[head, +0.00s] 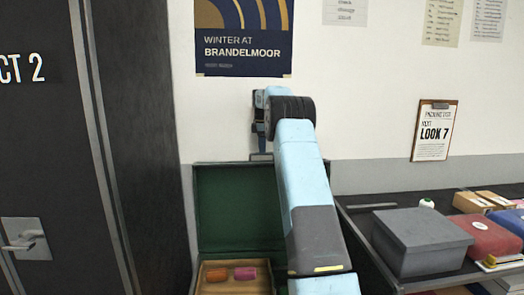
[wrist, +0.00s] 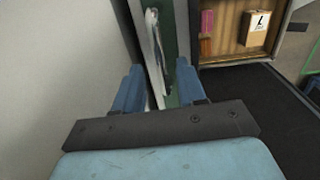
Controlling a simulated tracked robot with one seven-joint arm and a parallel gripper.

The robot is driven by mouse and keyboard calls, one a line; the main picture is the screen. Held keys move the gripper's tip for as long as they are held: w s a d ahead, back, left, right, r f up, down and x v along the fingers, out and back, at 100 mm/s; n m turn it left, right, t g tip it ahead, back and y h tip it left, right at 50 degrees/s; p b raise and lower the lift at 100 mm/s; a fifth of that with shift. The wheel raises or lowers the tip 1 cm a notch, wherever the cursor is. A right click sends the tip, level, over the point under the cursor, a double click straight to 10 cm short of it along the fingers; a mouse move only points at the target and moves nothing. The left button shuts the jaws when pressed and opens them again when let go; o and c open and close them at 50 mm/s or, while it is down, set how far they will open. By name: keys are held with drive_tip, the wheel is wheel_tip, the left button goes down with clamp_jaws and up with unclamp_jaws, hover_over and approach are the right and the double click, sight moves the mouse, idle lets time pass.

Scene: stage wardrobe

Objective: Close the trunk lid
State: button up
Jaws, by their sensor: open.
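The trunk stands open in the head view, its green-lined lid (head: 232,210) raised upright near the wall. A small metal fitting (head: 261,157) shows at the lid's top edge. In the wrist view, the lid's edge (wrist: 171,32) runs up the picture ahead of my gripper (wrist: 158,84), with a pale metal piece (wrist: 154,42) on it. My gripper is open, its two blue fingers on either side of the line of that edge. I cannot tell whether they touch it. In the head view my arm covers the lid's right part.
Inside the trunk are orange (head: 217,274) and pink (head: 245,273) rolls; a card marked L (wrist: 258,28) shows in the wrist view. The wall (wrist: 50,80) is close on the left there. A dark table with a grey box (head: 420,240) stands to the right.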

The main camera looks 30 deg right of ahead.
drive_tip(key=shift+f, duration=0.9)
clamp_jaws()
drive_tip(key=shift+r, duration=0.1)
